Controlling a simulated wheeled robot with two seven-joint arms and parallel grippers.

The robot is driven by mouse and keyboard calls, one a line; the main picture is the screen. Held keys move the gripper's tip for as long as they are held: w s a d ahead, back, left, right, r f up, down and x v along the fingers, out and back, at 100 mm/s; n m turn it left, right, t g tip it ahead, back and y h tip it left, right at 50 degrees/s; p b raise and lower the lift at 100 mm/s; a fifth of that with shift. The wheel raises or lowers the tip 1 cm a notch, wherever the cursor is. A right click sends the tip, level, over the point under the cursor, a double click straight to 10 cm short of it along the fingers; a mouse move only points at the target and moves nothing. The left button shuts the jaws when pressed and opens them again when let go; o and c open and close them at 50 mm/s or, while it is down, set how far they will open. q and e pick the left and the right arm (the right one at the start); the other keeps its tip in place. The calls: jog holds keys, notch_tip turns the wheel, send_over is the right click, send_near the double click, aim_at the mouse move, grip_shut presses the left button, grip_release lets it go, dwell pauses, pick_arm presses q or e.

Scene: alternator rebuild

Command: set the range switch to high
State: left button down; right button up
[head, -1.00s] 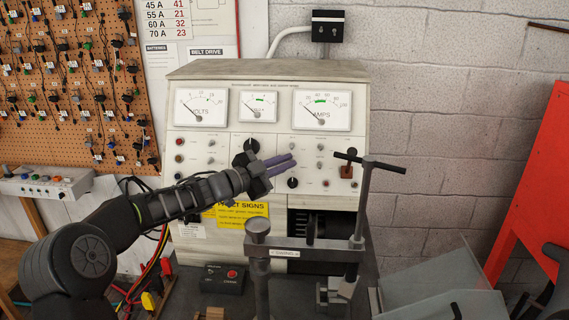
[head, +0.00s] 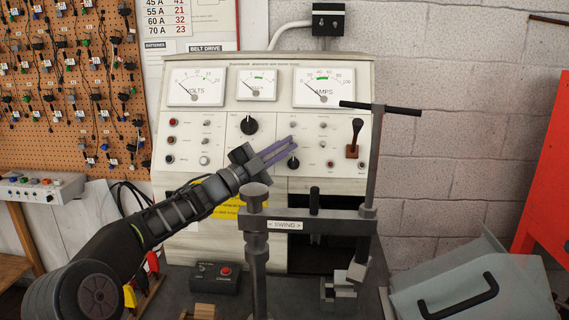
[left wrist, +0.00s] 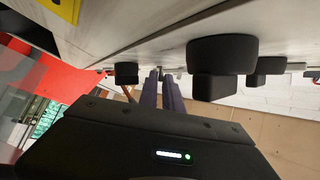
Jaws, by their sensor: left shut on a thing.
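The tester panel (head: 229,152) is a cream cabinet with meters, knobs and small toggles; it also shows upside down in the left wrist view (left wrist: 150,25). My left gripper (head: 292,146) reaches the panel's middle right, its purple fingers together at a small toggle. In the left wrist view the fingers (left wrist: 162,74) close around a small grey piece at the panel face, which I take for the range switch. The fingers mostly hide it, so its position cannot be told. A black knob (head: 293,164) sits just below the fingers. My right gripper is not in view.
A grey clamp stand with a swing bar (head: 335,222) and tall T-handle (head: 380,107) stands before the panel. A black lever (head: 355,134) and large black knob (head: 249,125) stick out from it. A grey lidded box (head: 480,270) sits at lower right.

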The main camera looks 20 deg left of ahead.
pick_arm(q)
jog(key=c, duration=1.8)
grip_release()
jog(key=shift+s, duration=0.1)
jog(key=b+v, duration=0.2)
jog(key=v, duration=0.5)
jog(key=shift+s+a+f, duration=0.15)
jog(key=shift+s+a, duration=0.05)
jog(key=shift+a, duration=0.05)
